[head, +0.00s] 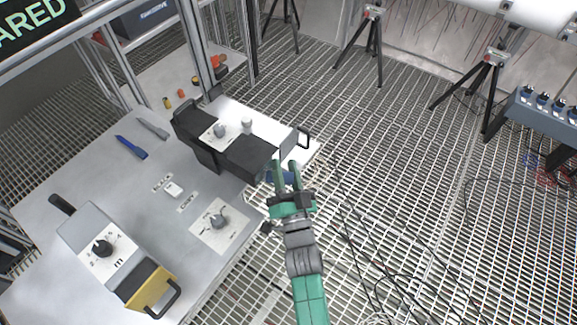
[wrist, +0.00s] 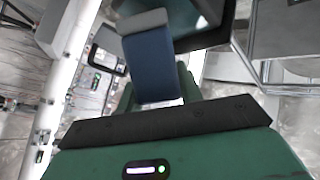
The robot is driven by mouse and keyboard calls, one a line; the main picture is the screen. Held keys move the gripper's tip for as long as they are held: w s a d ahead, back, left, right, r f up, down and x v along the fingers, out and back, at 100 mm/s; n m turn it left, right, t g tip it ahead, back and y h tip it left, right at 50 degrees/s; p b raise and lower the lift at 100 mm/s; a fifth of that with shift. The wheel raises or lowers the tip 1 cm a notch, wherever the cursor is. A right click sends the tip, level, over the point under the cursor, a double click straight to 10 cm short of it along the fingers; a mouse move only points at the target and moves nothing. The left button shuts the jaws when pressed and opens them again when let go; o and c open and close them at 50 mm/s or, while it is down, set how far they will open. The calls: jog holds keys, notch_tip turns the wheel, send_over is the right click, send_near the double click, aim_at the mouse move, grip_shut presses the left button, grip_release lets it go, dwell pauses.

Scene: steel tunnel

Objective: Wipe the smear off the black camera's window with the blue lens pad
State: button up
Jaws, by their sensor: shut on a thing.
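My gripper (head: 284,168) is shut on the blue lens pad (wrist: 153,66), which has a grey end and sticks out ahead of the fingers in the wrist view. In the head view the pad (head: 277,177) shows as a small blue patch between the green fingers. The black camera (head: 247,157) lies on the table, just left of my gripper. A dark-framed body, likely this camera (wrist: 205,22), is close behind the pad in the wrist view. I cannot tell whether they touch. I cannot make out the window's smear.
A grey device with a yellow end (head: 152,286) lies on the table (head: 75,190) at lower left. A blue tool (head: 131,147) and a grey one (head: 153,128) lie behind. Cables cross the grating floor at right.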

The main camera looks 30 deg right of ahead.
jog(key=shift+s+a+b, duration=0.2)
jog(key=shift+s+a, duration=0.2)
jog(key=shift+a, duration=0.35)
jog(key=shift+s+a+b, duration=0.2)
jog(key=shift+s+a, duration=0.2)
jog(key=shift+a, duration=0.35)
jog(key=shift+f+b, duration=0.6)
jog(key=shift+b, duration=0.05)
jog(key=shift+r, duration=0.15)
jog(key=shift+w+d+r, duration=0.1)
jog(key=shift+w+d, duration=0.25)
jog(key=shift+d, duration=0.2)
jog(key=shift+w+d, duration=0.3)
jog(key=shift+d, duration=0.25)
jog(key=shift+w+d+p, duration=0.2)
jog(key=shift+w+d, duration=0.15)
jog(key=shift+d, duration=0.3)
jog(key=shift+w+d+p, duration=0.15)
jog(key=shift+w+d, duration=0.2)
jog(key=shift+d, duration=0.25)
jog(key=shift+w+d+p, duration=0.2)
jog(key=shift+w+d, duration=0.15)
jog(key=shift+d, duration=0.3)
jog(key=shift+s, duration=0.1)
